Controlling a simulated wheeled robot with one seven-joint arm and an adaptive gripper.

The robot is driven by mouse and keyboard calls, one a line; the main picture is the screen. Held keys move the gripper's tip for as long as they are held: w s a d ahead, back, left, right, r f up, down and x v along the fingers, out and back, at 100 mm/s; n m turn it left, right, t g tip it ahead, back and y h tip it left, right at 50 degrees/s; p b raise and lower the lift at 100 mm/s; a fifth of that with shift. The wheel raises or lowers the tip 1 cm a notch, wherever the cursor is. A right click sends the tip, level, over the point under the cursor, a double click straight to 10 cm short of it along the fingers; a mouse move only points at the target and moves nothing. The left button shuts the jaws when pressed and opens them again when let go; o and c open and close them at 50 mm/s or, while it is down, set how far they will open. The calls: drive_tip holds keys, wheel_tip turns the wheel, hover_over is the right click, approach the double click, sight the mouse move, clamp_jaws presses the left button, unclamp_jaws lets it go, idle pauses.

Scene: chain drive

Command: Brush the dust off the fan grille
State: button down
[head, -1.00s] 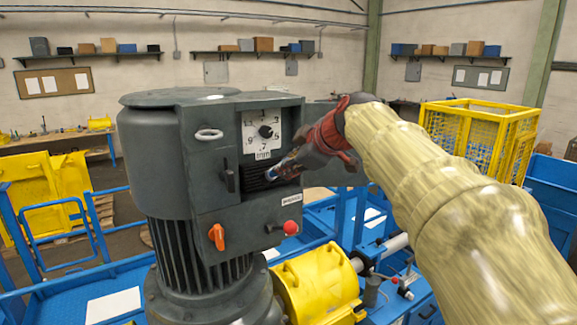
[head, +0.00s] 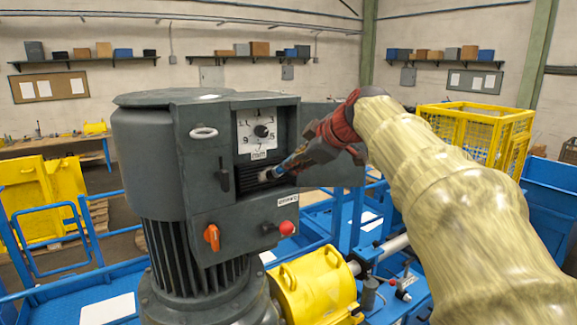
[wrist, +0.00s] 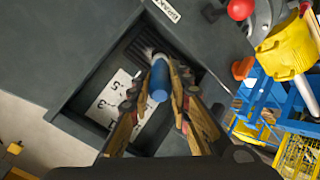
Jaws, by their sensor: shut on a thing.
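The fan grille (head: 247,184) is a dark slatted panel inside the open box on the grey motor housing, below a white dial (head: 257,133). In the wrist view the grille (wrist: 139,46) is partly hidden by the brush. My gripper (head: 296,162) is shut on a brush with a blue handle (wrist: 159,82). The brush's pale tip (head: 265,176) is at the grille's right part; I cannot tell whether it touches. The gripper (wrist: 160,74) has one finger on each side of the handle. Dust on the grille is too small to make out.
The box's grey door (head: 334,172) stands open to the right, behind my gripper. A yellow cover (head: 318,288) sits below, and a yellow cage (head: 470,135) stands at right.

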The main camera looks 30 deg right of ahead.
drive_tip(key=d, duration=0.2)
drive_tip(key=d+b, duration=0.1)
drive_tip(key=shift+w+d, duration=0.2)
drive_tip(key=shift+d, duration=0.15)
drive_tip(key=shift+b, duration=0.4)
drive_tip(key=shift+a, duration=0.1)
drive_tip(key=a+b, duration=0.3)
drive_tip(key=a, duration=0.4)
drive_tip(key=shift+s, duration=0.15)
drive_tip(key=shift+a, duration=0.1)
idle(0.3)
drive_tip(key=shift+s+b, duration=1.6)
drive_tip(key=shift+s, duration=1.3)
